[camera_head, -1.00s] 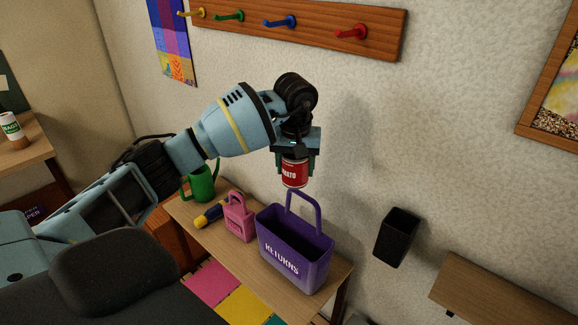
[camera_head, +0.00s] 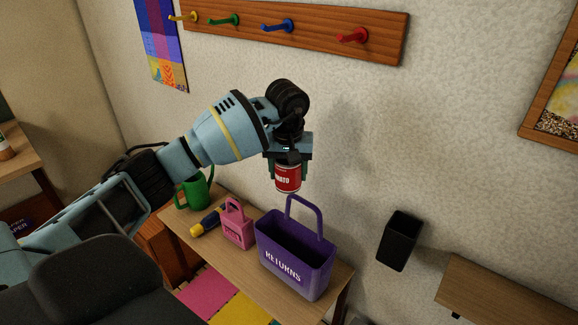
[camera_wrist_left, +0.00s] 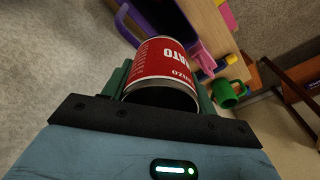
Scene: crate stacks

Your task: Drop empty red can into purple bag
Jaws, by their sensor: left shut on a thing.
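The red can (camera_head: 287,179) has a white-lettered label ending in "ATO". My left gripper (camera_head: 289,172) is shut on it and holds it upright, just above and behind the handle of the purple bag. In the left wrist view the can (camera_wrist_left: 166,65) sits between the green fingers (camera_wrist_left: 160,85), and its near end looks dark and open. The purple bag (camera_head: 291,268), marked "RETURNS", stands on the wooden bench with its top open and handle up. Part of the bag also shows in the left wrist view (camera_wrist_left: 127,25). My right gripper is not in view.
A black bin (camera_head: 399,240) hangs on the wall to the right. Colored hooks (camera_head: 280,26) are above.

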